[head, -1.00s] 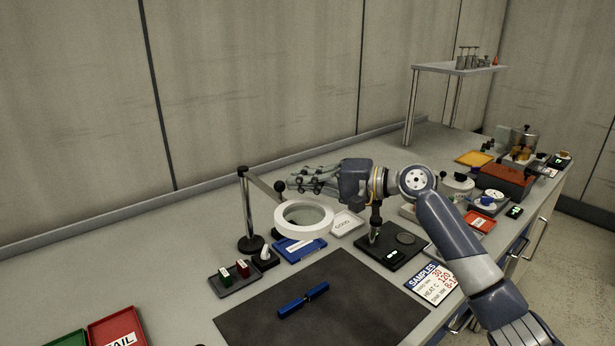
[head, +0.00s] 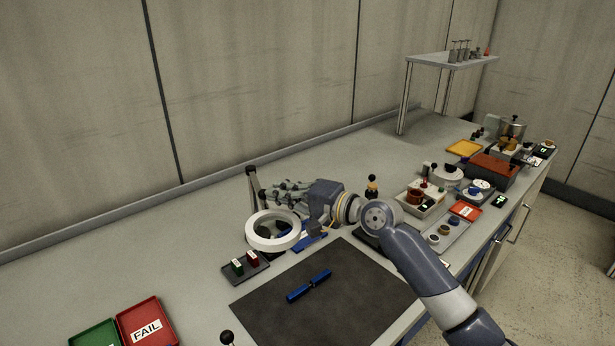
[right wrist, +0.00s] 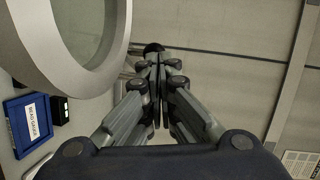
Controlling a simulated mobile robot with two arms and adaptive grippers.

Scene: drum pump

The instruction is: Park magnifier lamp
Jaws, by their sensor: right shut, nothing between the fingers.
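The magnifier lamp's white ring head (head: 249,232) hangs over the bench beside its dark post (head: 252,184). Its arm and base are largely hidden in the head view. My right gripper (head: 268,196) is shut and empty, just behind the ring and near the post. In the right wrist view, the ring (right wrist: 118,50) and its lens fill the upper left. The shut fingers (right wrist: 156,68) are right of it, with a black ball knob (right wrist: 152,48) just beyond their tips. I cannot tell whether they touch it. My left gripper is out of view.
A dark mat (head: 350,300) with a blue tool (head: 309,285) lies in front. A small rack (head: 258,272) with green and red blocks stands left of it. A blue tray (head: 314,239) is partly hidden by ring and gripper. Containers crowd the right; the back bench is mostly clear.

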